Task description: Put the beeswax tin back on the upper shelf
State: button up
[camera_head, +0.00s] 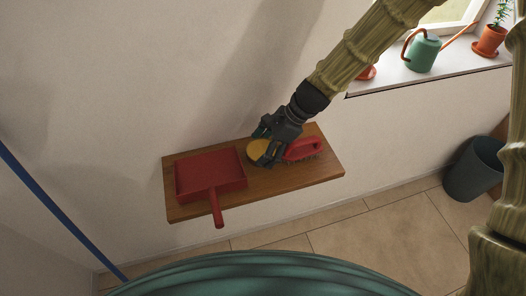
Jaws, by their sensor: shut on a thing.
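The beeswax tin (258,148) is a small, round, yellow-topped tin near the middle of a wooden shelf (285,183). My gripper (266,151) reaches down from the upper right and is shut on the tin. The dark fingers cover part of its right side. I cannot tell whether the tin touches the shelf board or is slightly above it. Only this one shelf board is in view; no second shelf above it shows.
A red dustpan (209,174) lies left of the tin, its handle over the front edge. A red brush (302,149) lies close on the right. A windowsill (440,78) with a green watering can (422,52) and plant pots is upper right. A dark bin (474,170) stands on the floor.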

jog(key=shift+w+a, duration=0.15)
jog(key=shift+w, duration=0.05)
jog(key=shift+f+p, duration=0.6)
jog(key=shift+f, duration=1.15)
jog(key=shift+f, duration=0.15)
jog(key=o, duration=1.4)
jog(key=shift+c, duration=0.2)
